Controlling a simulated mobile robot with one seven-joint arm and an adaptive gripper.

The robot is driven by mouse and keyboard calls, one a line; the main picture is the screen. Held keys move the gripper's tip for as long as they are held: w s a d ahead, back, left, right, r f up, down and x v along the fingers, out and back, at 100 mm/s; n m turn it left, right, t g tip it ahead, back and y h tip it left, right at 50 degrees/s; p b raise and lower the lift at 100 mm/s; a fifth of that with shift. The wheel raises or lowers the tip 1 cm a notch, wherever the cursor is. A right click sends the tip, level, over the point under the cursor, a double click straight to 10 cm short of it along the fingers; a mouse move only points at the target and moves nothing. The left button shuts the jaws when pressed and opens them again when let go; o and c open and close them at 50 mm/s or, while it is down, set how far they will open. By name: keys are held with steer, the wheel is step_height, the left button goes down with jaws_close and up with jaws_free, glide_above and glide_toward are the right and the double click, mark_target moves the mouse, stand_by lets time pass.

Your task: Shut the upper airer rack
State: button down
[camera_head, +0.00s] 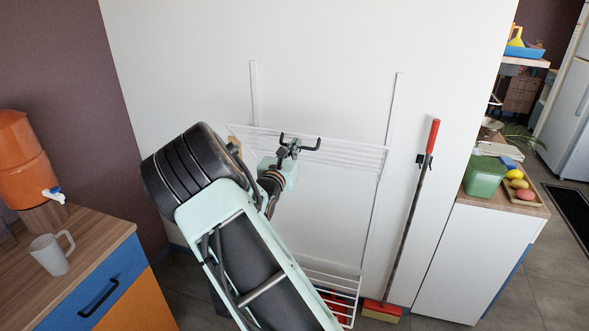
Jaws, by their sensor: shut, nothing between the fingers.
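The upper airer rack (357,156) is a white wire rack with several bars. It stands out from the white wall, between two upright white rails (392,120). My gripper (302,143) is at the middle of this rack, over its bars in the picture. I cannot tell whether it touches them. The gripper is shut and holds nothing. A lower white rack (340,280) also stands out near the floor, partly hidden by my arm.
A red-handled broom (409,215) leans on the wall to the right. A white cabinet (478,255) with a green tub (485,175) and a fruit tray (522,188) stands further right. A wooden-topped counter (95,250) with a mug (50,254) is at left.

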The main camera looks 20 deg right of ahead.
mark_target(300, 135)
steer(key=w+d+r, duration=0.2)
steer(key=w+r, duration=0.1)
steer(key=w+d+r, duration=0.1)
steer(key=shift+w+r, duration=0.3)
steer(key=shift+r, duration=0.05)
steer(key=shift+w+f, duration=0.1)
steer(key=shift+f, duration=0.05)
steer(key=shift+s+a, duration=0.1)
steer(key=shift+s, duration=0.1)
stand_by(0.5)
